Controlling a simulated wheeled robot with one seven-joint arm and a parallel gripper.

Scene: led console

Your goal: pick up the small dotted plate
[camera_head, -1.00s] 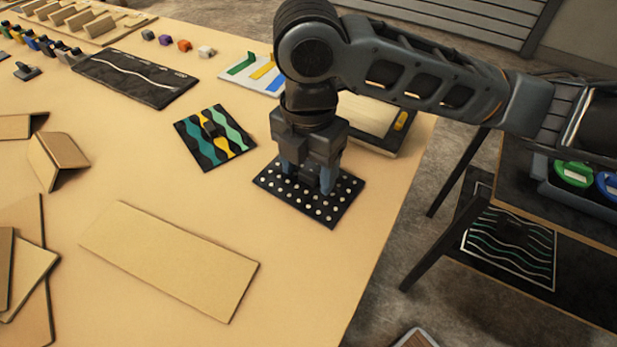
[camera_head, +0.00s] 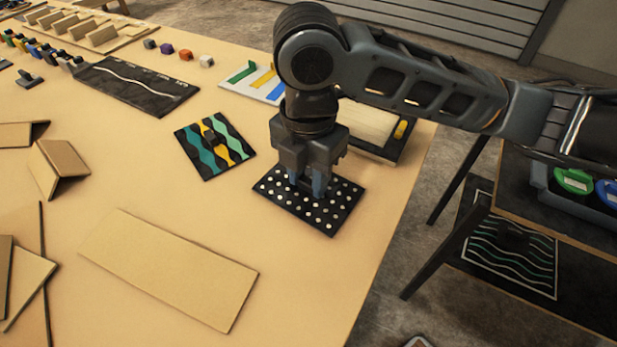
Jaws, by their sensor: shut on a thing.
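The small dotted plate (camera_head: 335,215) is black with rows of white dots. It lies near the right edge of the tan table, flat or nearly so; I cannot tell whether it is lifted. My gripper (camera_head: 306,188) points straight down over its middle, fingertips at the plate. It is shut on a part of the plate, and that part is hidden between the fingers.
A wavy-striped plate (camera_head: 205,158) lies just left of the dotted plate. A framed tray (camera_head: 372,125) stands behind my gripper. A plain tan board (camera_head: 170,265) lies in front on the left. A lower side table (camera_head: 580,240) stands right, past a gap.

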